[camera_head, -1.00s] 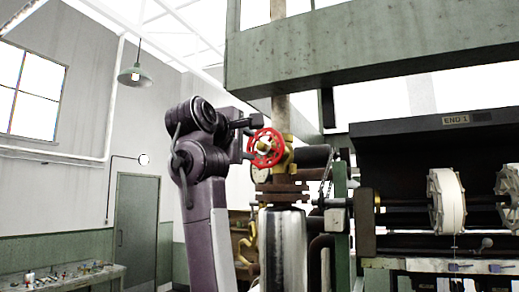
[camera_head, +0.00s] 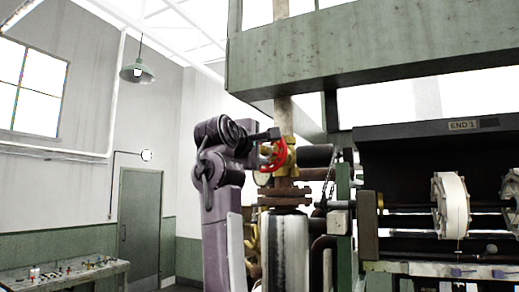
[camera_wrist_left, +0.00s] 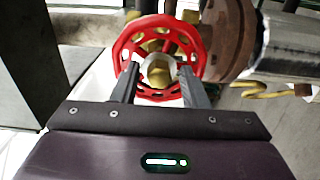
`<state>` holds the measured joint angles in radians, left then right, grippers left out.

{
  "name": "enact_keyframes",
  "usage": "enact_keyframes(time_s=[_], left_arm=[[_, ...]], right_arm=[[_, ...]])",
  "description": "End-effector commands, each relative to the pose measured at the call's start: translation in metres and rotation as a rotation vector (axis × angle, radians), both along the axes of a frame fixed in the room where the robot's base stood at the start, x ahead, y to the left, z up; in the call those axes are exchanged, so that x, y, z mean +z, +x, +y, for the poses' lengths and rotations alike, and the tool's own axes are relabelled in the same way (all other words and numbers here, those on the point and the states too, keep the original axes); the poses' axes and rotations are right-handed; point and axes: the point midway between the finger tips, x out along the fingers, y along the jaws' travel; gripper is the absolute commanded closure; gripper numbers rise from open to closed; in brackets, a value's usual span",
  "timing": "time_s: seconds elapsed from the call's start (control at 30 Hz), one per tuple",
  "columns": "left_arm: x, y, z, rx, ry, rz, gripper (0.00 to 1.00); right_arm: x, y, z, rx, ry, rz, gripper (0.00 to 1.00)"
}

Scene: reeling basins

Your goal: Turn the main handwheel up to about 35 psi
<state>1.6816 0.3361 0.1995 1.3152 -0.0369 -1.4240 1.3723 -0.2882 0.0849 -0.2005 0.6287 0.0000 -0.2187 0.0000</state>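The red handwheel (camera_head: 281,155) is on the brass valve above the rusty flanges in the head view, partly covered by my left gripper (camera_head: 263,146). In the left wrist view the spoked red wheel (camera_wrist_left: 121,45) shows straight ahead with its pale hub nut (camera_wrist_left: 158,72). My left gripper (camera_wrist_left: 158,78) is open there, one finger on each side of the hub, in front of the wheel. I cannot tell whether the fingers touch it. A small round brass-rimmed face (camera_head: 262,179) shows below the wheel; any reading is too small to make out. My right gripper is out of view.
A metal cylinder (camera_head: 284,245) stands below the flanges (camera_head: 284,195). A green beam (camera_head: 370,70) crosses overhead. The dark reeling machine with white reels (camera_head: 452,205) fills the right side. A workbench (camera_head: 65,275) and a door (camera_head: 140,228) are far left.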

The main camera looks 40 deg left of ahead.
Motion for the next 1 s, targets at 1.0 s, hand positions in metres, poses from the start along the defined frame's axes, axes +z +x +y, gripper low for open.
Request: enact_keyframes(time_s=[1.0], left_arm=[[0.002,0.000,-0.002,-0.003,-1.080,-0.344,0.99]], right_arm=[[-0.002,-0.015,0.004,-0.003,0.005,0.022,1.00]])
